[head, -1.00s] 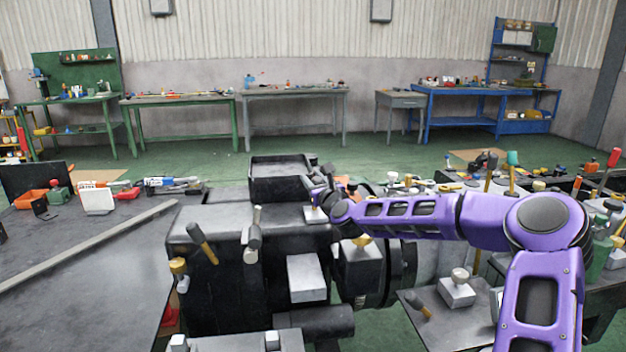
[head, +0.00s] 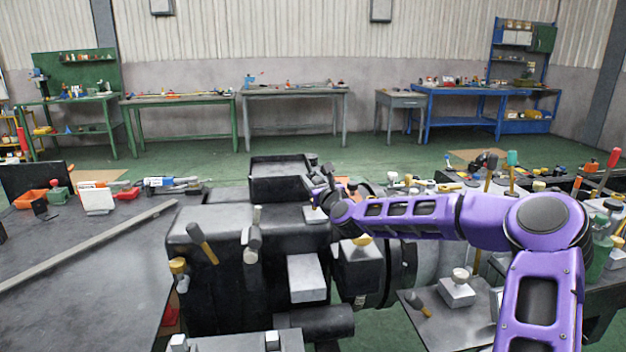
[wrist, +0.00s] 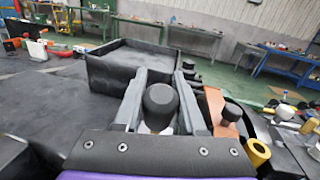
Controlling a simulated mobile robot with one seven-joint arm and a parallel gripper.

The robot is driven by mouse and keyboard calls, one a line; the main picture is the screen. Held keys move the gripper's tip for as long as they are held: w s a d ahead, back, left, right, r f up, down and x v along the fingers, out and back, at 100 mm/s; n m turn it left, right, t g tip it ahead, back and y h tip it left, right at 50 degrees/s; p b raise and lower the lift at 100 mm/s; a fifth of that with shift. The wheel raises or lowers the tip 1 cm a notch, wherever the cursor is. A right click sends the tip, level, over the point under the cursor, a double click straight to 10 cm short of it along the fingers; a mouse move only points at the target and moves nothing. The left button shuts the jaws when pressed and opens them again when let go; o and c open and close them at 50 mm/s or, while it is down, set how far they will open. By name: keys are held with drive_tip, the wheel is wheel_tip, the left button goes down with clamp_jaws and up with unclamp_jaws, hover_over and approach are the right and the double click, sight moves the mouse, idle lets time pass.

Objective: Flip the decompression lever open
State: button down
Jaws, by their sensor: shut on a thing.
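A black round-topped knob (wrist: 160,103) on a pale base stands between the two fingers of my gripper (wrist: 160,88) in the wrist view. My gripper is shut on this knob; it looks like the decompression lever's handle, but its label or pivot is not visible. In the head view my gripper (head: 316,193) is at the top of the black machine (head: 210,212), near its right end. The fingers and arm hide most of the held part there, so the lever's angle cannot be told.
An open black box (head: 280,168) rises behind my gripper. An orange part (wrist: 216,108) and a yellow ring-shaped part (wrist: 258,151) stand close right of my fingers.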

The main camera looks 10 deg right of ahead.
drive_tip(key=shift+s+f+t+y, duration=0.2)
drive_tip(key=shift+s+t+y, duration=0.1)
drive_tip(key=shift+s+t, duration=0.5)
drive_tip(key=c, duration=0.5)
unclamp_jaws()
drive_tip(key=shift+s, duration=0.1)
drive_tip(key=v, duration=1.7)
drive_tip(key=shift+p, duration=0.35)
drive_tip(key=shift+s, duration=0.1)
